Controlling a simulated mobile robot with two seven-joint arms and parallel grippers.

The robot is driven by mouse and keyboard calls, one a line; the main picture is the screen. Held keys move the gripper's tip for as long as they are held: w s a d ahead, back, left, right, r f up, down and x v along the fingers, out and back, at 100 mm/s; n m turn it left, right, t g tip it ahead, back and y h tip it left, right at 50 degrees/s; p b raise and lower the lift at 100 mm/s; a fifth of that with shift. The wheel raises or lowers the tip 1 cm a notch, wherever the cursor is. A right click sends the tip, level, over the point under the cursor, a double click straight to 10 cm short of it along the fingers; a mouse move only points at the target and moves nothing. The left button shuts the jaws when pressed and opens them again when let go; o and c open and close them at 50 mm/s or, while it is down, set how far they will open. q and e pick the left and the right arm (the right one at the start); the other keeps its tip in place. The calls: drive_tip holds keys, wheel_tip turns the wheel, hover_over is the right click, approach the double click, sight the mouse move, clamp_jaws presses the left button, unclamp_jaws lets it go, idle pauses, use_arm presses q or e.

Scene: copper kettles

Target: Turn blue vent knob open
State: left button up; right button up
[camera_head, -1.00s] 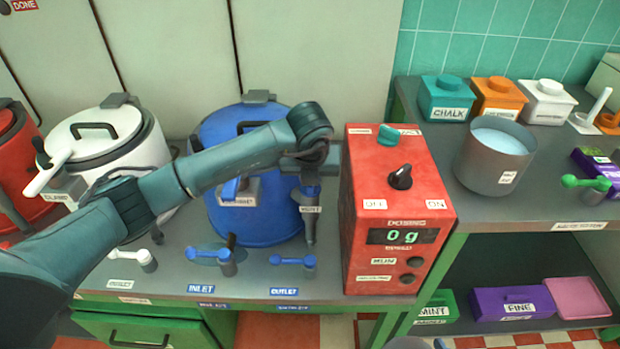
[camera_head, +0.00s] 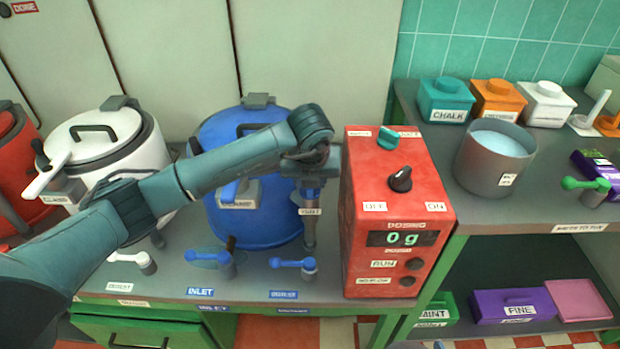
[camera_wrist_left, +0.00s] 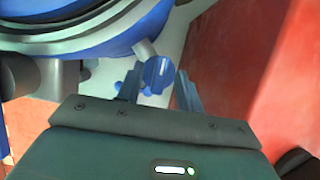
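The blue kettle (camera_head: 225,140) stands on the counter behind my left arm. Its vent pipe, with a tag (camera_head: 311,211) that seems to read VENT, stands at its right side. The blue vent knob (camera_wrist_left: 157,72) shows between the two fingers of my left gripper (camera_wrist_left: 158,90) in the left wrist view. The fingers are apart, one on each side of the knob; whether they touch it I cannot tell. In the head view my left gripper (camera_head: 312,180) points down over the knob and hides most of it. My right gripper's fingers cannot be made out clearly.
The red dosing box (camera_head: 385,210) stands close to the right of my left gripper. Blue inlet (camera_head: 212,258) and outlet (camera_head: 295,264) handles stand in front of the kettle. A white kettle (camera_head: 100,150) is at the left. A metal pot (camera_head: 495,160) stands on the right shelf.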

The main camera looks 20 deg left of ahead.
use_arm(q)
drive_tip(key=v, duration=1.3)
